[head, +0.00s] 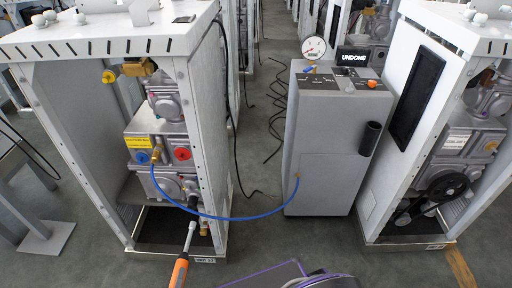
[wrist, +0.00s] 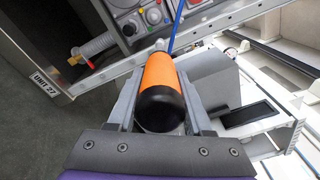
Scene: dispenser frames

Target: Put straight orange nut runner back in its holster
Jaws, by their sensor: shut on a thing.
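The straight orange nut runner (head: 180,272) shows at the bottom left of the head view. Its metal shaft points up toward the lower front of the left machine frame. In the wrist view its orange body (wrist: 160,72) with a black rounded end lies between the fingers of my gripper (wrist: 160,80), which is shut on it. The gripper itself is not clear in the head view. A black tube-shaped holster (head: 371,137) is on the right side of the grey cabinet (head: 318,165), well right of the tool. Its inside is hard to see.
The left dispenser frame (head: 197,120) has open housings and a blue hose (head: 235,218) looping across to the cabinet. A right frame (head: 430,90) stands close beside the cabinet. A gauge (head: 314,47) and an "UNDONE" sign (head: 352,56) top the cabinet.

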